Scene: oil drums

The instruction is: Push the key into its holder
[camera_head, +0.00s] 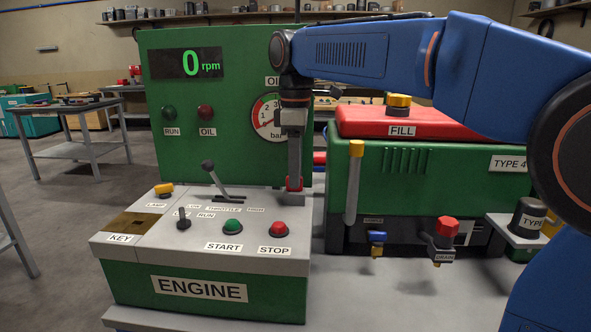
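The engine panel (190,258) is a grey-topped green box at the lower left. A brass-coloured plate (138,223) lies at its left end, above a label reading KEY. I take this plate as the key holder, but its slot is too small to make out. No separate key can be picked out for certain. My gripper (294,184) points down behind the panel's right rear corner, well to the right of the brass plate. A small red piece shows at its tip. I cannot tell whether this is part of the gripper or something held, nor whether the fingers are open.
A black knob (183,218), a throttle lever (215,178), a green START button (232,227) and a red STOP button (278,229) stand on the panel. A tall green gauge board (225,130) rises behind it. A green engine with a red top (415,122) is at right.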

